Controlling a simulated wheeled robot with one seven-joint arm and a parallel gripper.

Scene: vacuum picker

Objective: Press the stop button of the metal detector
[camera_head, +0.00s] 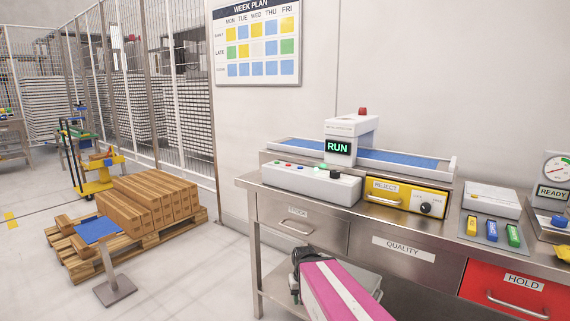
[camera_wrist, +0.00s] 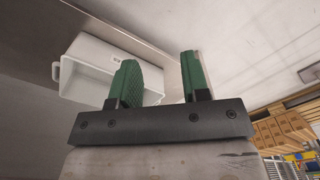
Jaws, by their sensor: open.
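The metal detector (camera_head: 350,128) stands on the steel bench, its arch over a blue belt (camera_head: 400,160), its display reading RUN in green. A red lamp sits on top. A white control box (camera_head: 310,182) in front carries several small buttons, among them red and green ones, and a black knob at its right end. Which one is the stop button cannot be read. My gripper (camera_wrist: 158,62) shows in the wrist view with its two green fingers apart and nothing between them. It is away from the detector's buttons; the head view shows only my pink arm below the bench edge.
The bench (camera_head: 400,240) has drawers and a yellow REJECT box (camera_head: 407,197) beside the control box. A white bin (camera_wrist: 95,75) lies beyond my fingers in the wrist view.

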